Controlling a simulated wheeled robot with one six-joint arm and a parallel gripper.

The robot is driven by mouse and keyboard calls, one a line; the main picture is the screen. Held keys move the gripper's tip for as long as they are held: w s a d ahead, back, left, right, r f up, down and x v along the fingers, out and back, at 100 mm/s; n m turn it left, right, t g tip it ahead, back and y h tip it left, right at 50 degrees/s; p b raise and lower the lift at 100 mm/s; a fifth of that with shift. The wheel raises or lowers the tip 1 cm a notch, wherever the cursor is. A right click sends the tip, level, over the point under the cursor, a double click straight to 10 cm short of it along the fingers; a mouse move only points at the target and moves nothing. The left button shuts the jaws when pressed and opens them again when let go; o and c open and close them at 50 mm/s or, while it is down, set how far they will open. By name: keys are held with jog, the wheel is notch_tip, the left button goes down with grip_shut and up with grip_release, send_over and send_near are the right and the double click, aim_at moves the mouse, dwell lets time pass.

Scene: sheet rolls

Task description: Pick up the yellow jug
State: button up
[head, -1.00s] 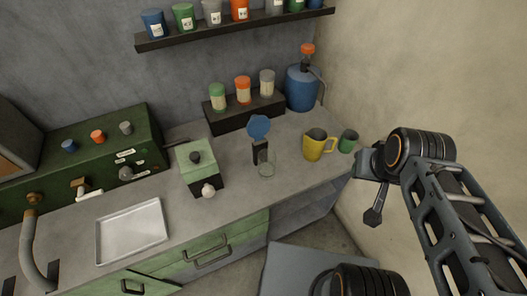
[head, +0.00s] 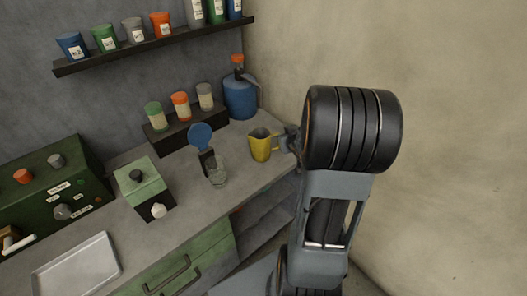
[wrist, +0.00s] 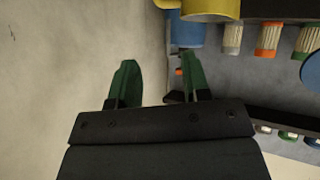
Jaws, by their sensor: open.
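The yellow jug (head: 260,148) stands upright on the grey counter near its right end, in the head view. Its lower part also shows, cut off, at the top edge of the wrist view (wrist: 212,8). My gripper (head: 288,139) is just right of the jug in the head view, largely hidden by my own arm. In the wrist view its two green fingers (wrist: 158,82) are apart with nothing between them. I cannot tell whether it touches the jug.
A clear glass (head: 217,173) and a blue round-headed device (head: 201,140) stand left of the jug. A blue container (head: 240,98) with an orange top is behind it. The wall (head: 450,150) is close on the right. The counter's front strip (head: 215,205) is clear.

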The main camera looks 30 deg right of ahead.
aim_at(266, 145)
jog(key=s+d+f+t+y+b, duration=0.1)
jog(key=d+f+t+y, duration=0.15)
jog(key=f, duration=0.45)
jog(key=shift+d+p+x, duration=0.15)
jog(key=shift+p+x, duration=0.35)
jog(key=shift+x, duration=2.9)
jog(key=shift+d+p+x, duration=0.2)
jog(key=shift+p+x, duration=0.25)
jog(key=shift+x, duration=2.9)
jog(key=shift+s+f, duration=0.1)
jog(key=shift+f, duration=0.05)
grip_shut()
